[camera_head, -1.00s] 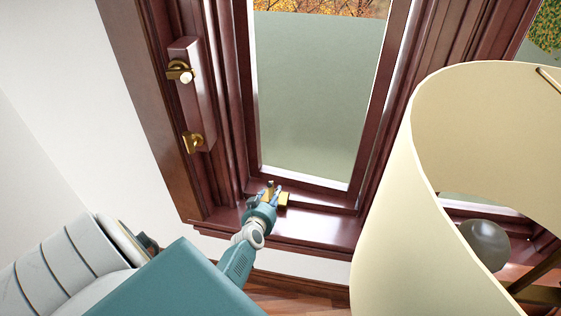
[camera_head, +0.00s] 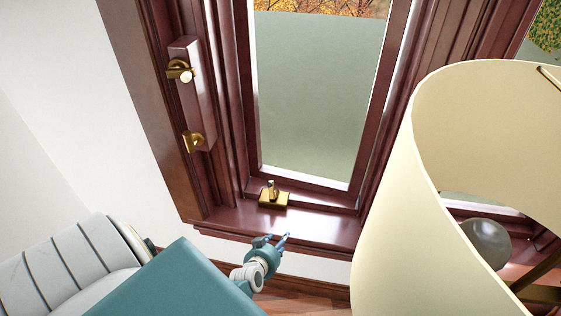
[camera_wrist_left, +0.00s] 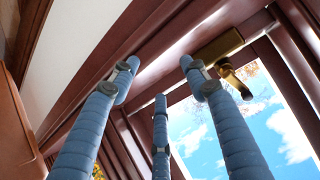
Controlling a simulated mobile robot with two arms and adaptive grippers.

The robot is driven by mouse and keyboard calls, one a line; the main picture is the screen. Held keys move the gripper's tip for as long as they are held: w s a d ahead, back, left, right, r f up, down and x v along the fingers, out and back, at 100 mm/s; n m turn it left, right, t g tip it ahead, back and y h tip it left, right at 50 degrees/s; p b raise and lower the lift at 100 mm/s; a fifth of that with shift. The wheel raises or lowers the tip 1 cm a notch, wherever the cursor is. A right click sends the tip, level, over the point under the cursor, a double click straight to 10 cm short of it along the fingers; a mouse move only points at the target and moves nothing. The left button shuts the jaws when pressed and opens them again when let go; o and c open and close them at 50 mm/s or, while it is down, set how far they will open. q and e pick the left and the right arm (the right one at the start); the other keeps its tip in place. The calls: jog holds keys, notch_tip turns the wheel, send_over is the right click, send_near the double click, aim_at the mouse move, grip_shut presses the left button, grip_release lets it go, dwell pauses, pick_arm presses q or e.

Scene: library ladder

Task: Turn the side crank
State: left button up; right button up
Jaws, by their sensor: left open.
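A small brass crank (camera_head: 272,194) with a short upright handle sits on the dark red window sill. It also shows in the left wrist view (camera_wrist_left: 233,80), upper right, beyond my fingers. Two more brass fittings, an upper one with a pale knob (camera_head: 181,72) and a lower one (camera_head: 194,140), sit on the left side of the window frame. I cannot tell from the pictures which one is called the side crank. My left gripper (camera_head: 275,241) is open and empty at the sill's front edge, apart from the sill crank. My right gripper is not in view.
A large cream lampshade (camera_head: 400,220) with a bulb (camera_head: 487,243) fills the right side. The sill (camera_head: 325,228) is clear right of the crank. A white wall (camera_head: 105,165) lies to the left, and wood floor shows below.

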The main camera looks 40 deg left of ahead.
pick_arm(q)
jog(key=s+d+f+m+g+h+b, duration=0.1)
jog(key=s+d+f+g+h, duration=0.1)
jog(key=s+d+f, duration=0.4)
notch_tip(320, 180, down, 4)
jog(key=shift+s+d+f, duration=0.1)
jog(key=shift+s+d, duration=0.25)
jog(key=shift+d, duration=0.1)
jog(key=shift+m, duration=0.3)
